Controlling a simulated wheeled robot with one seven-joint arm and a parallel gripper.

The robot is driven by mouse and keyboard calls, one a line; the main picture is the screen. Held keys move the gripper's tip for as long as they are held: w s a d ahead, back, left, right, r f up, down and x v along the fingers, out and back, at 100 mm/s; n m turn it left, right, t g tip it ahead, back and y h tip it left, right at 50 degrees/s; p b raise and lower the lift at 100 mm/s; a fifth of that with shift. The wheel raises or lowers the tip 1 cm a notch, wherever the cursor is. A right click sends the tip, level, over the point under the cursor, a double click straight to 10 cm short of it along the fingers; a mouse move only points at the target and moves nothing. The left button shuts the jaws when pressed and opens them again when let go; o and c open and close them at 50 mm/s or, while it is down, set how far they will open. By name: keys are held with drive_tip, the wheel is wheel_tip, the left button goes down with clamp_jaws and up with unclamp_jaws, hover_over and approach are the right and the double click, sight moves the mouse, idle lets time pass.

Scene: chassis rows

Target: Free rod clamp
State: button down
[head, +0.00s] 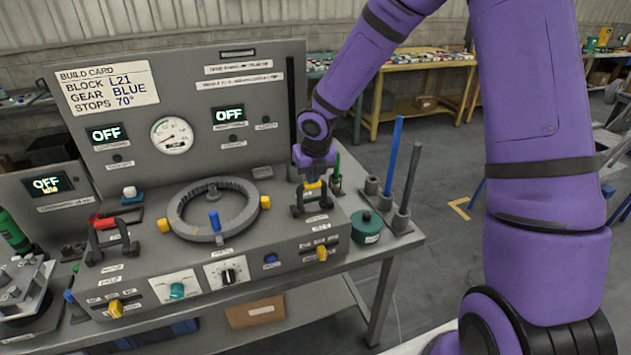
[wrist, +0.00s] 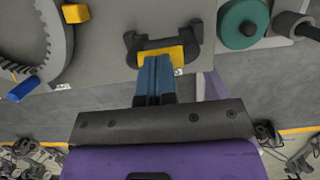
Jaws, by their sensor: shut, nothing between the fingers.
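A black two-post clamp handle (head: 312,202) with a yellow part stands at the right end of the grey bench fixture; its label is too small to read. My gripper (head: 314,181) points down at it. In the wrist view my gripper's blue fingers (wrist: 156,70) are together, with nothing between them, and their tips overlap the yellow part (wrist: 175,53) of the black handle (wrist: 150,42). I cannot tell if they touch it. A blue rod (head: 393,155) and a grey rod (head: 410,178) stand upright in holders to the right.
A ring gear (head: 255,215) lies left of my gripper, with another black handle with a red part (head: 105,222) farther left. A green round knob (head: 367,226) stands close on the right. The upright panel (head: 180,90) rises behind; its displays read OFF.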

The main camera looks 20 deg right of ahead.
drive_tip(key=shift+w+f, duration=0.2)
drive_tip(key=shift+w, duration=0.6)
drive_tip(key=shift+w+f, duration=0.15)
drive_tip(key=shift+w, duration=0.7)
drive_tip(key=shift+w+f, duration=0.2)
drive_tip(key=shift+w, duration=0.6)
